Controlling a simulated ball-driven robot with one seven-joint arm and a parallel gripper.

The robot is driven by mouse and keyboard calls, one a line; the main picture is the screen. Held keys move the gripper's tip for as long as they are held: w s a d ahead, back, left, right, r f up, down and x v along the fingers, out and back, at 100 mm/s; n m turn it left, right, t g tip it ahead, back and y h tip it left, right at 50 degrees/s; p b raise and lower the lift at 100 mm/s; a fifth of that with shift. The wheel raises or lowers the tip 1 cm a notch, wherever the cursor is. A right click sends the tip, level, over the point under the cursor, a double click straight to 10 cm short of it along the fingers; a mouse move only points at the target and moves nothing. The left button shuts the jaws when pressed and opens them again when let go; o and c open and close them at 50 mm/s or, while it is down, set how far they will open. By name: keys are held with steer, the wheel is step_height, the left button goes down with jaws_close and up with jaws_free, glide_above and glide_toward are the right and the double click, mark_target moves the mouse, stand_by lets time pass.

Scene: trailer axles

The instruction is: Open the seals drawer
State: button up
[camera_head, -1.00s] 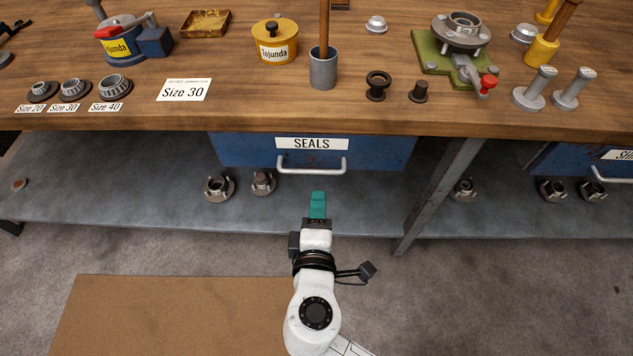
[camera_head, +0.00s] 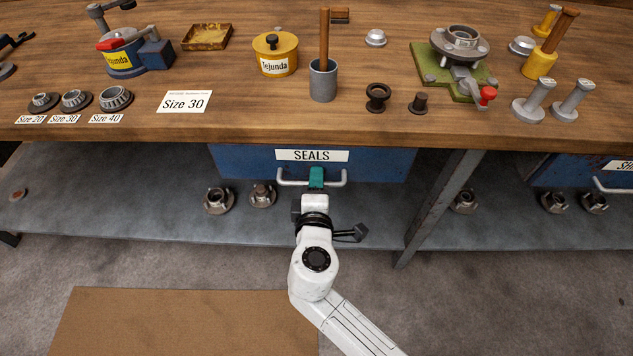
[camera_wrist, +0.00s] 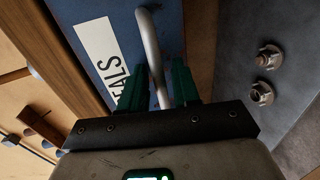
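The seals drawer (camera_head: 235,165) is a blue drawer under the bench top, with a white SEALS label (camera_head: 312,155) and a pale metal bar handle (camera_head: 335,182). Its front sits under the bench edge and it looks closed. My gripper (camera_head: 316,176) is at the middle of the handle, its green fingers covering part of the bar. In the wrist view, the handle (camera_wrist: 149,35) runs between the two fingers of my gripper (camera_wrist: 160,80). The fingers are apart, with a gap showing beside the bar, so the gripper looks open around it.
The wooden bench top (camera_head: 220,125) above holds bearings, a yellow pot (camera_head: 275,58) and a grey cup (camera_head: 323,82). A metal leg (camera_head: 437,205) stands right of the drawer. Hubs (camera_head: 218,200) sit on the lower shelf.

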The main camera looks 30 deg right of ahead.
jaws_close()
steer(key=shift+s, duration=0.1)
stand_by(0.6)
